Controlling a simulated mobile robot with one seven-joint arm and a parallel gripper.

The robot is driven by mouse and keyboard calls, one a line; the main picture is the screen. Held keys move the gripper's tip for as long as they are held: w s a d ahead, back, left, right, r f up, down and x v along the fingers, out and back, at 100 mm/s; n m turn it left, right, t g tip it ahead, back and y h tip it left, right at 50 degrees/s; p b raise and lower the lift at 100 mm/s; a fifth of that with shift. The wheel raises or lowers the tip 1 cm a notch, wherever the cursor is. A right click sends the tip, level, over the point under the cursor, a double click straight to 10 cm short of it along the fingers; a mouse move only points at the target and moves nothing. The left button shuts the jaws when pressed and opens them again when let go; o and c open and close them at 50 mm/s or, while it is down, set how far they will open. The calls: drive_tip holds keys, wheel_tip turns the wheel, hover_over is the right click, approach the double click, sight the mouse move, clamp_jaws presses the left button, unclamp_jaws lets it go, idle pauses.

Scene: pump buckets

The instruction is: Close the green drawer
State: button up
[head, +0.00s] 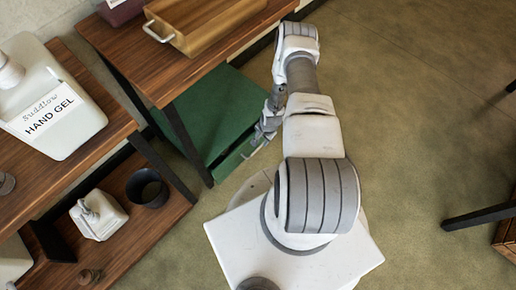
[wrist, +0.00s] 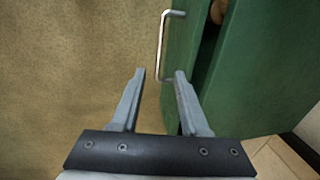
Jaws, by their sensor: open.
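The green drawer (head: 235,158) is the low front part of a green cabinet (head: 212,105) under a wooden table. In the wrist view, the drawer front (wrist: 183,55) carries a silver bar handle (wrist: 162,45). A dark gap behind the front shows the drawer standing partly open. My gripper (wrist: 160,76) is open, its fingertips near the lower end of the handle; I cannot tell if they touch it. Nothing is between the fingers. In the head view, my gripper (head: 264,132) is beside the drawer front, partly hidden by my arm.
A brown thing (wrist: 218,11) shows inside the gap. A wooden table (head: 180,78) with a wooden box (head: 205,22) overhangs the cabinet. A shelf (head: 150,232) with a hand gel bottle (head: 50,95) stands left. Open floor (head: 415,110) lies right; a dark table leg (head: 480,215) is at far right.

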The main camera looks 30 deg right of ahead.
sight(258, 149)
drive_tip(key=f+b, duration=0.1)
drive_tip(key=f, duration=0.2)
drive_tip(key=w+f+b, duration=0.1)
drive_tip(key=f, duration=0.3)
drive_tip(key=w+f+b, duration=0.1)
drive_tip(key=f, duration=0.2)
drive_tip(key=shift+a+f+b, duration=0.35)
drive_tip(key=shift+f, duration=0.05)
clamp_jaws()
idle(0.8)
